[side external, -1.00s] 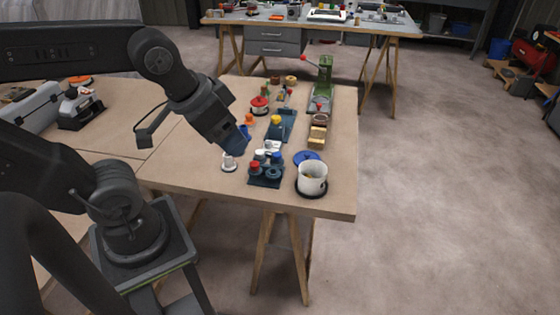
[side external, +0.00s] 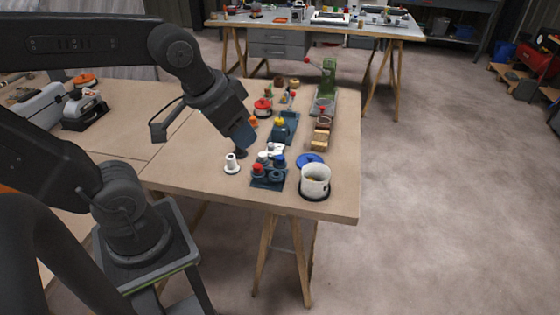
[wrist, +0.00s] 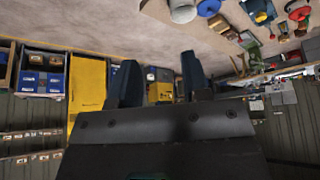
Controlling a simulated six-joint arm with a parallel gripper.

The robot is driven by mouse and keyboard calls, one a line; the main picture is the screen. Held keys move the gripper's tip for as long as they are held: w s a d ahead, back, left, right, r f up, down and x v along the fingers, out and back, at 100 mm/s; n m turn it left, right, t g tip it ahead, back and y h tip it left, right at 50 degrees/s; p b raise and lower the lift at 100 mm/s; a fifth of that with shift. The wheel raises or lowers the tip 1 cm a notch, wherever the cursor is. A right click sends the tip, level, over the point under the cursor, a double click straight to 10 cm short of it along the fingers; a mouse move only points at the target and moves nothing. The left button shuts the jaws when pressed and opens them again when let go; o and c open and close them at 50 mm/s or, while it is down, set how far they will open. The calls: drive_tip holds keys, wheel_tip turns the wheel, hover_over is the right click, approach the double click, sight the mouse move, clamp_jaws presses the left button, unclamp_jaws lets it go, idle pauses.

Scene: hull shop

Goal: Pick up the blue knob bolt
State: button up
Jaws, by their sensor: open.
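A blue knob bolt (side external: 279,160) stands at the back right of a dark blue tray (side external: 262,184) near the table's front edge, in the side view. A red knob bolt (side external: 258,169) stands in the same tray. My gripper (side external: 243,137) is above the table, behind and left of that tray, apart from the blue knob. In the wrist view my gripper's two dark blue fingers (wrist: 158,78) are spread with nothing between them. I cannot pick out the blue knob bolt in the wrist view.
A white-knobbed piece (side external: 232,164) stands left of the tray. A white pot (side external: 314,181) and blue lid (side external: 310,160) stand to its right. Behind are another blue tray (side external: 291,122) with a yellow knob and a green press (side external: 327,85). The table's left middle is clear.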

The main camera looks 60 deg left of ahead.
drive_tip(key=w+a+f+n+g, duration=0.25)
drive_tip(key=w+a, duration=0.45)
drive_tip(key=w, duration=0.4)
drive_tip(key=n+g, duration=0.2)
drive_tip(key=n, duration=0.2)
approach(280, 156)
wheel_tip(280, 156, down, 4)
drive_tip(key=shift+r+t+y, duration=0.1)
drive_tip(key=shift+t+y, duration=0.15)
drive_tip(key=shift+y, duration=0.05)
drive_tip(key=shift+w+f, duration=0.2)
drive_tip(key=shift+f, duration=2.6)
drive_tip(key=c, duration=0.7)
drive_tip(key=shift+r, duration=0.1)
